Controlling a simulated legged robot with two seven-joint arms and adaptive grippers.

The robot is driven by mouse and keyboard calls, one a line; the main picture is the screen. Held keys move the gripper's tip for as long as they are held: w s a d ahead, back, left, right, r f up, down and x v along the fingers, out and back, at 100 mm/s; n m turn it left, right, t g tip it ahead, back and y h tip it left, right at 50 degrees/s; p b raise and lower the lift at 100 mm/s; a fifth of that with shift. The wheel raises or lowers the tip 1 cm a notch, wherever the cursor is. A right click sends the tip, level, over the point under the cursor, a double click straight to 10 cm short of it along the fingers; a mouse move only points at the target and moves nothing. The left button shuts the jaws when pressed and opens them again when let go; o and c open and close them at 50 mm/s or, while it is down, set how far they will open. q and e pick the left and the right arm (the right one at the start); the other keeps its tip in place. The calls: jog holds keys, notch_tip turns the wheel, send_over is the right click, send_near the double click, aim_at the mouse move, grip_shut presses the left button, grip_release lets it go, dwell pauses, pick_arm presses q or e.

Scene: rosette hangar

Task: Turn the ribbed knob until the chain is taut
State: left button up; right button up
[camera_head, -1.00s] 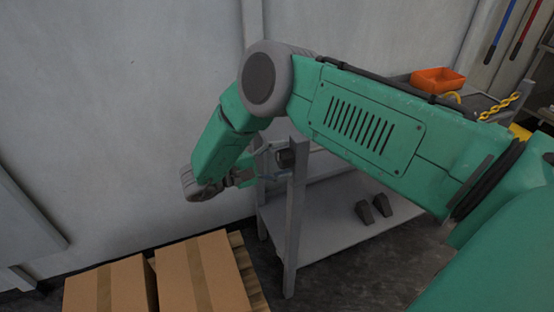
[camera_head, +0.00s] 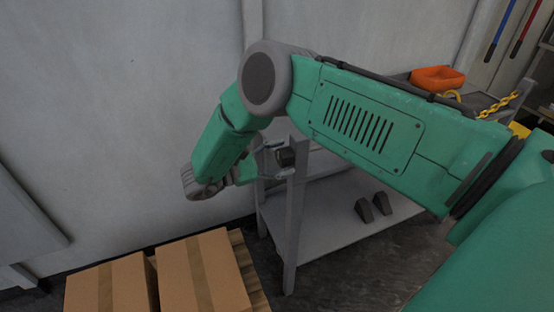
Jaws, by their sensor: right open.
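The dark knob (camera_head: 287,157) sits near the top of a grey post of the bench frame; its ribs are too small to make out. My right gripper (camera_head: 281,160) is open, with one thin finger above and one below the knob's left side. I cannot tell whether they touch it. A yellow chain (camera_head: 500,106) shows at the right on the bench top, partly hidden by my right arm. Whether it is taut cannot be seen. My left gripper is out of view.
The grey bench (camera_head: 325,222) has a lower shelf with two dark wedges (camera_head: 373,208). Cardboard boxes (camera_head: 203,272) lie on a pallet at the lower left. A grey wall (camera_head: 120,110) stands behind.

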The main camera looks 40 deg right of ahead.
jog(key=shift+s+r, duration=0.1)
jog(key=shift+r, duration=0.05)
jog(key=c, duration=1.3)
jog(key=m, duration=0.5)
jog(key=shift+m, duration=0.4)
jog(key=m, duration=0.4)
jog(key=shift+m, duration=0.3)
jog(key=m, duration=0.4)
jog(key=shift+m+p, duration=0.3)
